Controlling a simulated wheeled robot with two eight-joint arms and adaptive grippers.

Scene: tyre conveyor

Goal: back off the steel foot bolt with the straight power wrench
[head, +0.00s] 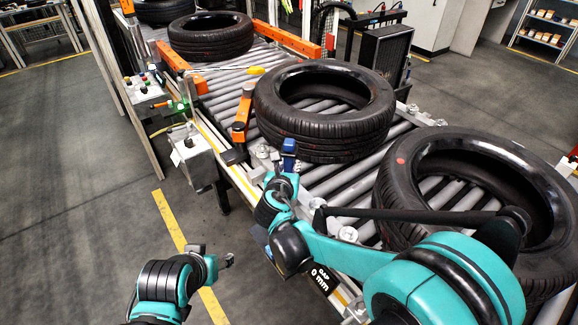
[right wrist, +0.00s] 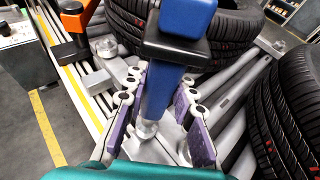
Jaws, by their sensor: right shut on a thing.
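My right gripper (head: 287,172) is shut on the blue power wrench (head: 289,147) above the near side rail of the conveyor. In the right wrist view, the purple-padded fingers (right wrist: 168,110) flank the wrench's blue body (right wrist: 180,30), which has a black band. A round silver piece (right wrist: 146,129) shows below the wrench; I cannot tell whether it is a bolt head or the tool's tip. Silver bolts on feet stand along the rail, one (head: 262,150) left of the wrench and one (right wrist: 104,46) in the wrist view. My left gripper (head: 212,258) is empty, its fingers apart, over the floor.
Black tyres lie on the rollers; one (head: 325,105) is just behind the wrench and another (head: 480,190) is to the right. An orange stop arm (head: 242,115) and a grey control box (head: 192,155) stand left of the wrench. The floor at left is clear.

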